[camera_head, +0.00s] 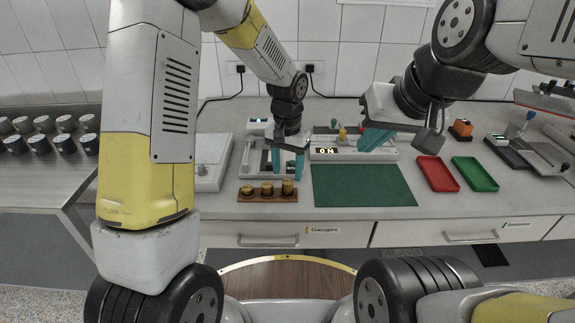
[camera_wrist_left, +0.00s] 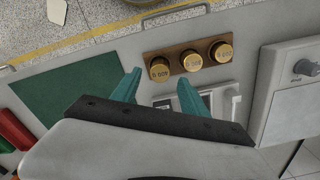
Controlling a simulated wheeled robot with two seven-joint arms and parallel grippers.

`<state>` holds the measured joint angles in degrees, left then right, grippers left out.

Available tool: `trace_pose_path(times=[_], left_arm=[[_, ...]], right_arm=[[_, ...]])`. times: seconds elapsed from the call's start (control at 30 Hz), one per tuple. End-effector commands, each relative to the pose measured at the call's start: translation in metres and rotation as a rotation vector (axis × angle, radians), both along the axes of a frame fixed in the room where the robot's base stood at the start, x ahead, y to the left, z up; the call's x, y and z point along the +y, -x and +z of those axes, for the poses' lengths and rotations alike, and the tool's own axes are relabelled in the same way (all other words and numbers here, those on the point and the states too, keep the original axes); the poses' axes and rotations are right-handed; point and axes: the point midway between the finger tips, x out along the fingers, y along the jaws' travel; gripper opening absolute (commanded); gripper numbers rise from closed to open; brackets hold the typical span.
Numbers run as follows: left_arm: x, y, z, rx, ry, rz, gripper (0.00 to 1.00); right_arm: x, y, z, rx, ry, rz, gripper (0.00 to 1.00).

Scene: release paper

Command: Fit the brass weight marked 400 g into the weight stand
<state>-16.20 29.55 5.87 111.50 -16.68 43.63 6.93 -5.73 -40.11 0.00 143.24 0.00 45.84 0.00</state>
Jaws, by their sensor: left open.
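A brown wooden weight stand (camera_head: 267,198) lies near the front edge of the bench, left of a green mat. It holds three brass weights (camera_head: 267,188) in a row, rising in height to the right. My left gripper (camera_head: 288,166) is open and empty, pointing down just behind the stand. Its teal fingers (camera_wrist_left: 158,93) are apart from the weights. My right gripper (camera_head: 373,140) hangs behind the mat; its opening is unclear.
The green mat (camera_head: 362,187) is bare. A white device with a lit display (camera_head: 325,151) stands behind it. A red tray (camera_head: 436,174) and a green tray (camera_head: 475,175) lie to the right. A grey box (camera_head: 211,172) stands left of my left gripper.

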Motion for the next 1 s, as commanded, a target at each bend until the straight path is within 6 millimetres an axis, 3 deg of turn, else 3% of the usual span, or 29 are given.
trace_pose_path(times=[0.2, 0.47, 0.57, 0.77, 1.0], left_arm=[[0.0, 0.0, 0.047, -0.003, 0.001, 0.0, 0.52], [0.001, 0.001, 0.075, -0.004, 0.002, 0.002, 0.52], [0.011, 0.006, 0.092, -0.027, 0.014, 0.022, 0.52], [0.057, 0.043, 0.151, -0.14, 0.077, 0.119, 0.52], [0.11, 0.115, 0.203, -0.303, 0.18, 0.261, 0.52]], right_arm=[[0.0, 0.0, 0.0, 0.0, 0.0, 0.0, 0.0], [0.0, 0.0, 0.0, 0.0, 0.0, 0.0, 0.0], [0.0, 0.0, 0.0, 0.0, 0.0, 0.0, 0.0], [0.0, 0.0, 0.0, 0.0, 0.0, 0.0, 0.0], [0.0, 0.0, 0.0, 0.0, 0.0, 0.0, 0.0]])
